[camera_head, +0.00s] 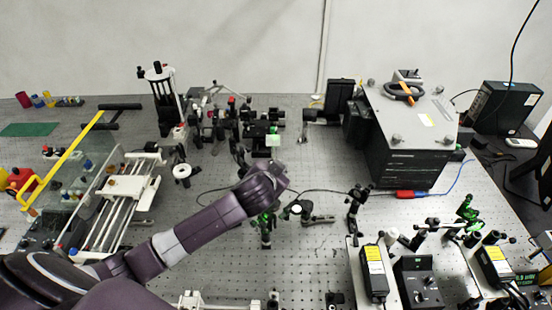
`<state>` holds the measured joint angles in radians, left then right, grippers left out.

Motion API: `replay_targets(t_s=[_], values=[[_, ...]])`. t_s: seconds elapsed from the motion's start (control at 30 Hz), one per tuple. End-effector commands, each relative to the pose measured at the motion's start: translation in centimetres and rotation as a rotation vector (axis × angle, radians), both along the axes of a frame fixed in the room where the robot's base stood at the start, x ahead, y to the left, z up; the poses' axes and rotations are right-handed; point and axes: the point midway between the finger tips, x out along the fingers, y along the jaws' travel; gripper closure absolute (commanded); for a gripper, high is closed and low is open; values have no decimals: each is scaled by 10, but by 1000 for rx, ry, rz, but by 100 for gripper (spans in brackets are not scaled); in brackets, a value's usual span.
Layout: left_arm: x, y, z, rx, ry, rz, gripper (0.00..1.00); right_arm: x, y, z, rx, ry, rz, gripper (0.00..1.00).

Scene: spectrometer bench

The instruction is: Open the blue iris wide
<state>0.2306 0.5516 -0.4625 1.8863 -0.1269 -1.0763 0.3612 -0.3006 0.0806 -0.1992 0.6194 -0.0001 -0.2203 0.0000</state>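My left arm comes in from the lower left and reaches over the middle of the bench. Its wrist, with my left gripper (262,190), is above the optics there. The fingers are hidden or too small to make out, so I cannot tell if they are open or hold anything. A green-tinted optic mount (265,222) stands just below the wrist in the picture. I cannot pick out a blue iris with certainty; it may be hidden behind my arm or too small. My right gripper is not in view.
A large dark instrument box (405,160) stands at the back right. A row of optics (215,120) stands behind my wrist. Yellow-labelled boxes (374,273) fill the front right. A rail stage (128,188) and clear panels are at left. Perforated bench (315,255) is free right of my arm.

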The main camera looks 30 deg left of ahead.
Motion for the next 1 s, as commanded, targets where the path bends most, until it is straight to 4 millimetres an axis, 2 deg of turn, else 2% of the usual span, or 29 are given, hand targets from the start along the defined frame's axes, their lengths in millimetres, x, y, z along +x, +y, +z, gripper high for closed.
replay_targets(t_s=[0.1, 0.4, 0.93, 0.97, 1.0], values=[[3, -5, 1, 66, 29, -1, 100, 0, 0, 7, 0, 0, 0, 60], [5, -9, -4, 177, 79, -1, 100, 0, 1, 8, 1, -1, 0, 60], [5, -9, -6, 203, 91, 0, 100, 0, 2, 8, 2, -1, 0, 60], [5, -9, -6, 203, 91, 0, 89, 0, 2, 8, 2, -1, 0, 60], [5, -9, -6, 203, 91, 0, 85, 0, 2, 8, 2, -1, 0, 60]])
